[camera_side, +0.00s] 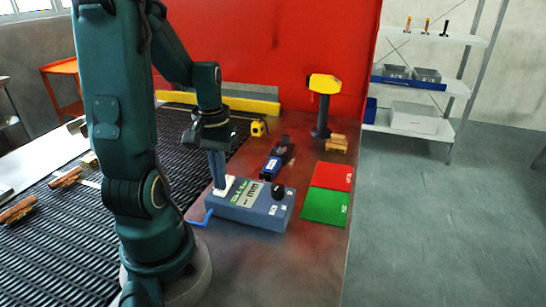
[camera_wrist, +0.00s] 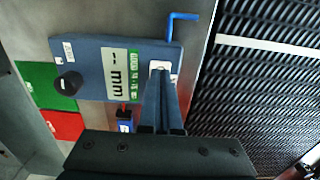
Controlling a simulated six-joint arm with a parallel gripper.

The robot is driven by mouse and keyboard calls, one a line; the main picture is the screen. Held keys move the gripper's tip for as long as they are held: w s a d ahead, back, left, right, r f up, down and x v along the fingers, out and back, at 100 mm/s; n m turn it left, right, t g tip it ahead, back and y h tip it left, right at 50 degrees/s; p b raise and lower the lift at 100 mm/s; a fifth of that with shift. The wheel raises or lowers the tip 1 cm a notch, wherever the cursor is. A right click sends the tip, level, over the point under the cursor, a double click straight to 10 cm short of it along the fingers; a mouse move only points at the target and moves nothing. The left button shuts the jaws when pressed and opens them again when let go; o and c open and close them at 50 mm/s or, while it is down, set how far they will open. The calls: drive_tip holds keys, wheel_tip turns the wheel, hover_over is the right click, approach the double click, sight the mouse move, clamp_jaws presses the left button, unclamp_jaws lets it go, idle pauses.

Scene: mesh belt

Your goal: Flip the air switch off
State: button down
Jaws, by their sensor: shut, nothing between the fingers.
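The blue-grey control box (camera_side: 250,213) sits on the table in front of my arm. It carries a white switch plate (camera_side: 229,184) near its left end, a display panel in the middle and a black knob (camera_side: 278,190) at its right end. My gripper (camera_side: 219,185) is shut and empty, pointing down with its fingertips at the switch plate. In the wrist view the box (camera_wrist: 90,50) shows its display and knob, and my fingers (camera_wrist: 161,82) cover part of the switch plate (camera_wrist: 160,66). The switch lever is hidden, so its position and any contact cannot be told.
A blue hex key (camera_side: 201,217) lies by the box's left end. Red (camera_side: 333,176) and green (camera_side: 325,207) mats lie right of it. A dark tool with a blue part (camera_side: 273,165) lies behind. A yellow-headed stand (camera_side: 324,85) rises farther back. The mesh belt (camera_side: 60,235) runs along the left.

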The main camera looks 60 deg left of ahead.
wheel_tip(320, 180, up, 7)
idle(0.8)
drive_tip(key=shift+w, duration=0.1)
drive_tip(key=w+d+r+m+t, duration=0.1)
drive_tip(key=d+r+m+t, duration=0.2)
drive_tip(key=d+m, duration=0.6)
drive_tip(key=d+t, duration=0.2)
drive_tip(key=d, duration=0.6)
drive_tip(key=shift+w+t, duration=0.2)
drive_tip(key=shift+t, duration=0.1)
